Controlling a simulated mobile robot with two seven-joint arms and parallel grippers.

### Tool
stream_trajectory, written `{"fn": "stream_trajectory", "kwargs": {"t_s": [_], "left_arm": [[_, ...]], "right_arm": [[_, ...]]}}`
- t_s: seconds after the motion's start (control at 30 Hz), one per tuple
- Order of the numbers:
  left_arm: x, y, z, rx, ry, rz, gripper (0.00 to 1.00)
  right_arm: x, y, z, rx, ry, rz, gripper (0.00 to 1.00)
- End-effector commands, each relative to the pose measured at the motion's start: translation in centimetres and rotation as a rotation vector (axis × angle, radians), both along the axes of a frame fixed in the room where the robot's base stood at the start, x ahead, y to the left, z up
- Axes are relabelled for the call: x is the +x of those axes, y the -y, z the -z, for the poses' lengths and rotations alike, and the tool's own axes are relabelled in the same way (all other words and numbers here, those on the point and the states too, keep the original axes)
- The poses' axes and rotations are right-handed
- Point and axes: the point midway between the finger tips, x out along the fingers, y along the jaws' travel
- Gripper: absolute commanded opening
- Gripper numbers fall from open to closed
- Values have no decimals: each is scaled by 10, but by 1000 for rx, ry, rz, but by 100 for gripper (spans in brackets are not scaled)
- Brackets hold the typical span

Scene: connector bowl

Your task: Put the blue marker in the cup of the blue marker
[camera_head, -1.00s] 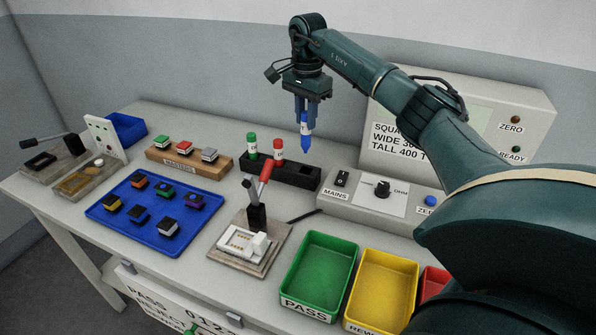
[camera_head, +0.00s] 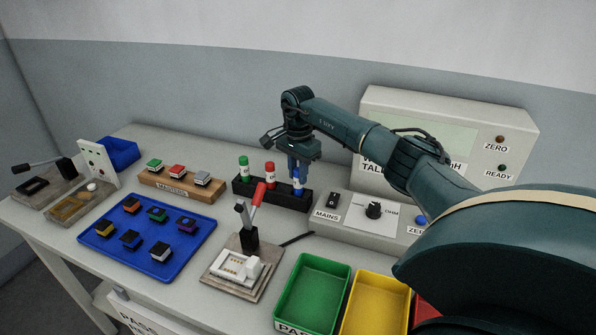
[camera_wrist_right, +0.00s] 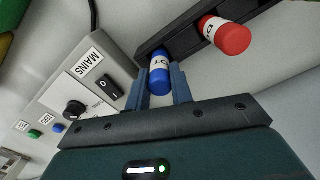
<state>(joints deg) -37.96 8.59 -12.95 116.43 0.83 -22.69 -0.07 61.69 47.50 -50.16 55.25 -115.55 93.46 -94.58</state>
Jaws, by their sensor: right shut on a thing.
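The blue marker (camera_head: 298,186) stands roughly upright at the right end of the black marker holder (camera_head: 242,190), its lower end at the holder's right cup. My right gripper (camera_head: 298,176) is shut on it from above. In the right wrist view the blue marker (camera_wrist_right: 160,74) sits between the two fingers of my right gripper (camera_wrist_right: 160,88), with its far end at the black holder (camera_wrist_right: 180,38). How deep it sits in the cup is hidden. The red marker (camera_head: 270,174) and green marker (camera_head: 244,167) stand in the holder to its left. My left gripper is out of view.
A control box with a MAINS switch (camera_head: 333,201) and dial stands close to the right of the holder. A red-handled lever fixture (camera_head: 248,235) is in front. A blue tray (camera_head: 105,240), green bin (camera_head: 283,303) and yellow bin (camera_head: 352,318) lie nearer.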

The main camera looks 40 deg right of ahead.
Motion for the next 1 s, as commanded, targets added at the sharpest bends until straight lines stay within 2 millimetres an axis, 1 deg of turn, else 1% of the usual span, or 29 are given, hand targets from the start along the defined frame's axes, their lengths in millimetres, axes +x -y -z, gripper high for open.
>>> {"fn": "stream_trajectory", "kwargs": {"t_s": [0.07, 0.1, 0.33, 0.53, 0.63, 0.67, 0.77, 1.0], "left_arm": [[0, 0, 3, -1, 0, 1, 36], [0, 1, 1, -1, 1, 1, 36], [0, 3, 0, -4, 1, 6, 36], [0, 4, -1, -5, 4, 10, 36], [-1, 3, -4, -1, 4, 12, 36], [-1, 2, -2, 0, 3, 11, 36], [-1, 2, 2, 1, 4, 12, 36], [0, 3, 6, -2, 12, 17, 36]], "right_arm": [[0, 0, 4, 0, 0, 1, 8], [0, 0, 2, 0, 0, 1, 26], [0, 0, 2, 0, -1, 1, 44], [0, 0, 2, 0, -1, 1, 44], [0, 0, -3, 0, 0, 0, 44], [0, 0, -4, 0, 1, 0, 44], [1, 1, -17, -1, 4, 1, 44], [1, 1, -69, -1, 4, 1, 44]]}}
